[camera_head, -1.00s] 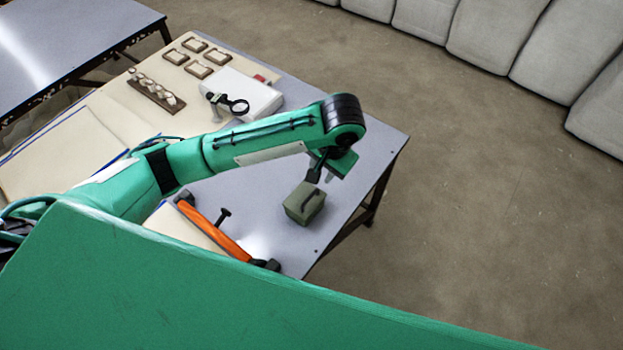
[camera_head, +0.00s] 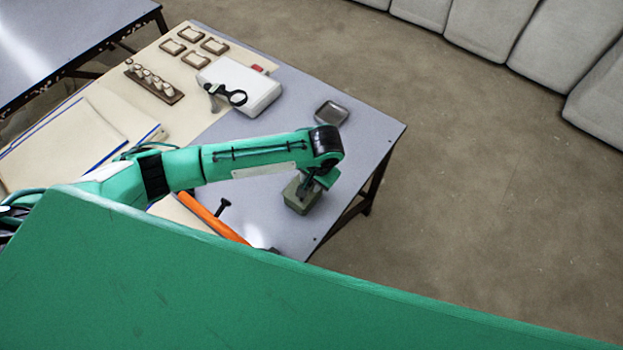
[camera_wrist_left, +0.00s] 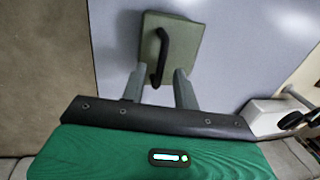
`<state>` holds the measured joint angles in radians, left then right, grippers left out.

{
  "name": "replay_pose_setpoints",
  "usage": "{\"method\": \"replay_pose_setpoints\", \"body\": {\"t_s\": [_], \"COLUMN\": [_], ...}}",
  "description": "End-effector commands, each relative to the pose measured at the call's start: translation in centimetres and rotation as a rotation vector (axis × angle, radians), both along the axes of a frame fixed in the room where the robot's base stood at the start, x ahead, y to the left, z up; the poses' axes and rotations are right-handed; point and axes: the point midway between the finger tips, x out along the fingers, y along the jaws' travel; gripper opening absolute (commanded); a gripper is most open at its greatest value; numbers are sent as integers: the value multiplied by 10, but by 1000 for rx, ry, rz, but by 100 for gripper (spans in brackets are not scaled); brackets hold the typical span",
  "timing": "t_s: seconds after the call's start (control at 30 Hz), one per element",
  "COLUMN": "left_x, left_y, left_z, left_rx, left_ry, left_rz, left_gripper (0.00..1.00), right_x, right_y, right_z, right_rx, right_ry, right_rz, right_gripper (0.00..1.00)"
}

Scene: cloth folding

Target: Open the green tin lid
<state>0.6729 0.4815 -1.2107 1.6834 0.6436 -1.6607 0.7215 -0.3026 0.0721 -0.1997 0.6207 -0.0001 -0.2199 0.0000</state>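The green tin (camera_head: 301,204) sits on the grey table near its right edge. In the left wrist view, the tin's lid (camera_wrist_left: 183,43) carries a dark raised handle (camera_wrist_left: 164,48). My left gripper (camera_head: 304,186) is just above the tin in the head view, hiding part of its top. In the left wrist view, the left gripper's fingers (camera_wrist_left: 159,72) are open, one on each side of the handle's near end, with gaps visible. I cannot tell whether they touch the lid. My right gripper is not in view.
A small dark grey tray (camera_head: 331,113) lies behind the tin. An orange-handled tool (camera_head: 215,217) lies left of the tin. Clear table surrounds the tin's right side.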

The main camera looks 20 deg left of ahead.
Motion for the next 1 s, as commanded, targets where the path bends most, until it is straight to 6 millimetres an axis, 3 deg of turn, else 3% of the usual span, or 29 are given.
{"method": "replay_pose_setpoints", "body": {"t_s": [0.07,0.2,0.63,1.0], "left_x": [0,0,1,6], "left_y": [0,0,2,19], "left_z": [0,0,4,20], "left_rx": [0,0,-26,-237], "left_ry": [0,0,9,88], "left_rz": [0,0,3,9], "left_gripper": [27,0,0,0], "right_x": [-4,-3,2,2], "right_y": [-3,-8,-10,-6], "right_z": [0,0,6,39], "right_rx": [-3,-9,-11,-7], "right_ry": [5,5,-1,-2], "right_rz": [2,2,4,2], "right_gripper": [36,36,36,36]}}
